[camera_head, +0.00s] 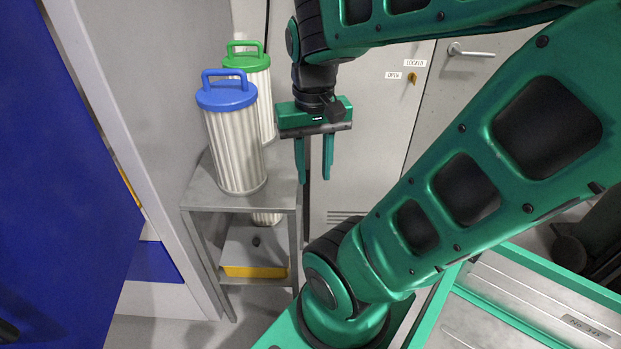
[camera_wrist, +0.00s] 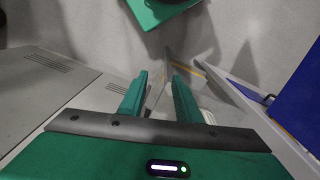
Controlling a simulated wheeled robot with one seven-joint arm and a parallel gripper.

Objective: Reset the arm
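My gripper (camera_head: 314,178) hangs pointing down to the right of a grey metal stand. Its two green fingers are apart with nothing between them. In the wrist view my gripper (camera_wrist: 158,80) also shows open and empty, with grey floor beyond the fingertips. My green arm reaches across the right half of the head view and bends back over to the gripper.
A blue-capped filter (camera_head: 234,140) and a green-capped filter (camera_head: 252,70) stand on the grey stand (camera_head: 215,197), close left of my gripper. A grey cabinet (camera_head: 365,130) stands behind. A blue panel (camera_head: 60,170) is at far left.

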